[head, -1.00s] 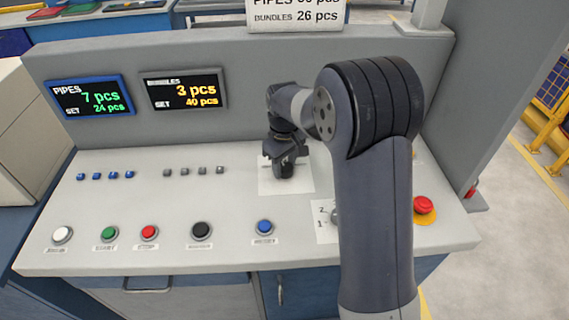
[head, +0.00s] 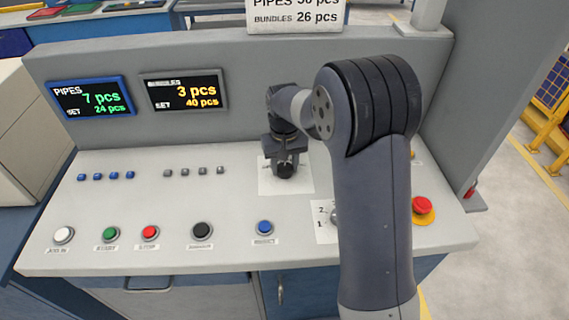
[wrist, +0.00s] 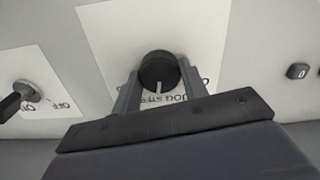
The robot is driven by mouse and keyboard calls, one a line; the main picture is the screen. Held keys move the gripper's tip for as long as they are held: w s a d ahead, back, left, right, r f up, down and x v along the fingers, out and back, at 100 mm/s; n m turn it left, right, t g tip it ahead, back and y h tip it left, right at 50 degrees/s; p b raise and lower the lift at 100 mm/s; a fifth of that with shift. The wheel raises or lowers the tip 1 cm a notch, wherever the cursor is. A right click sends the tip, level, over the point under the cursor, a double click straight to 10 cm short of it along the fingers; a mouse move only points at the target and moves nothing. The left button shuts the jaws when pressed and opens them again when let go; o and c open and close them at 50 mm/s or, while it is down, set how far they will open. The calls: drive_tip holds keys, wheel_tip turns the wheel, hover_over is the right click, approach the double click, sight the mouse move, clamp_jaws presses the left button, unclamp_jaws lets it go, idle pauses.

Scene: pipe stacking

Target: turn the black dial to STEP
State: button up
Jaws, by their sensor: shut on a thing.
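The black dial (wrist: 157,68) sits on a white label plate (wrist: 110,45) with printed words, partly hidden by my gripper. Its white pointer line points toward the bottom of the wrist view, near lettering that seems to read JOG and STEP; I cannot tell exactly which word it meets. My gripper (wrist: 158,80) has one finger on each side of the dial and is shut on it. In the head view my gripper (head: 285,163) reaches down to the dial (head: 286,171) on the sloping panel.
A row of push buttons, including a blue one (head: 264,227) and a black one (head: 202,231), lies along the panel's front. A red emergency button (head: 423,205) is at the right. A small switch (wrist: 30,92) on another plate lies left in the wrist view.

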sight(285, 167)
drive_tip(key=shift+m, duration=0.8)
drive_tip(key=o, duration=1)
drive_tip(key=shift+r, duration=0.1)
wheel_tip(285, 167, up, 11)
drive_tip(key=shift+f, duration=0.2)
